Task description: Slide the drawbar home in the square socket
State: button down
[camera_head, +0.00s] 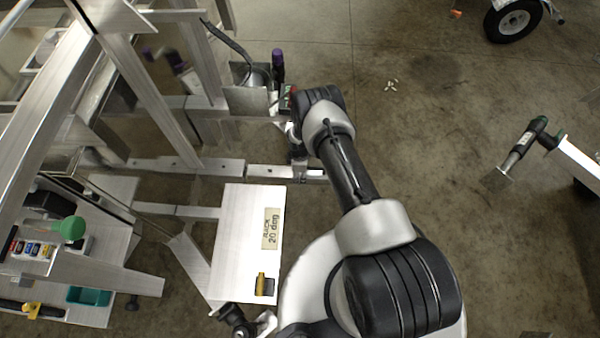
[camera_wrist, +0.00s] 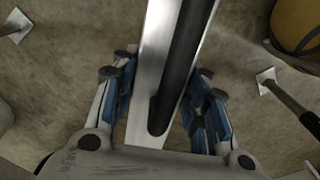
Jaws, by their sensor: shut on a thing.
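The drawbar (camera_head: 275,172) is a bare aluminium square bar in the head view, level and running left to right. It also shows in the wrist view (camera_wrist: 150,60), with a long black strip or handle along it. My gripper (camera_head: 298,162) is at its right part; in the wrist view my gripper's blue-padded fingers (camera_wrist: 163,105) are on both sides of the bar, shut on it. A square tube (camera_head: 215,165) lies in line with the bar on its left and looks like the socket. The bar's left end meets or enters it; how deep I cannot tell.
A pale plate with a "20 deg" label (camera_head: 245,240) lies just below the bar. A grey box (camera_head: 247,101) and a purple-topped tool (camera_head: 278,62) stand above it. Trailer frame beams (camera_head: 150,90) fill the left. The floor at right is mostly open.

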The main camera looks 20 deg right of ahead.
aim_at(260, 170)
jog(key=shift+w+a+r, duration=0.1)
jog(key=shift+w+a, duration=0.75)
jog(key=shift+a, duration=1.6)
jog(key=shift+w+a+f, duration=0.1)
jog(key=shift+w+a, duration=0.7)
jog(key=shift+a, duration=1.7)
jog(key=shift+w+a+r, duration=0.1)
jog(key=shift+w+a, duration=0.75)
jog(key=shift+a, duration=1.6)
dwell(0.6)
